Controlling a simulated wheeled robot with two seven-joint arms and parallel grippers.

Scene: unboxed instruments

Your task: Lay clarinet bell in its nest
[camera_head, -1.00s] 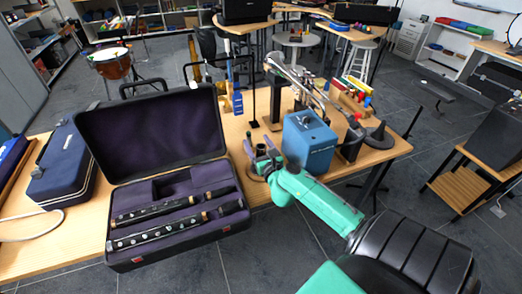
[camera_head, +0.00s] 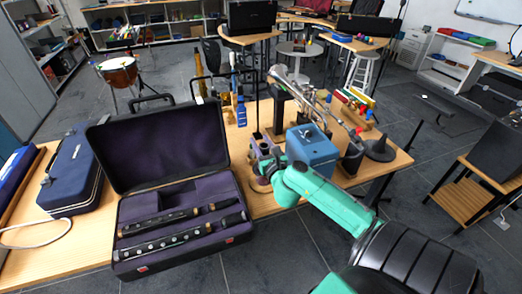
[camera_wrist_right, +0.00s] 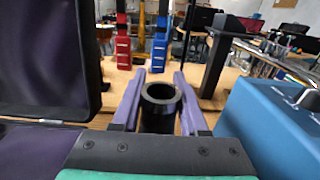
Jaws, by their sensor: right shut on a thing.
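The open clarinet case (camera_head: 185,254) stands on the table at the left, its dark purple lining showing. Two black clarinet joints (camera_head: 165,218) lie in its front slots. An empty recess shows behind them. My right gripper (camera_head: 264,150) is to the right of the case, between it and a blue box. In the right wrist view its purple fingers (camera_wrist_right: 160,96) are shut on the black clarinet bell (camera_wrist_right: 160,122), whose round open end faces up. In the head view the bell is mostly hidden by the gripper. My left gripper is not in view.
The blue box (camera_head: 313,150) stands close to the right of my gripper. The open case lid (camera_head: 160,145) rises behind the case. A round wooden disc (camera_head: 260,185) lies on the table below the gripper. Stands with instruments are behind. A blue case (camera_head: 72,178) lies at the left.

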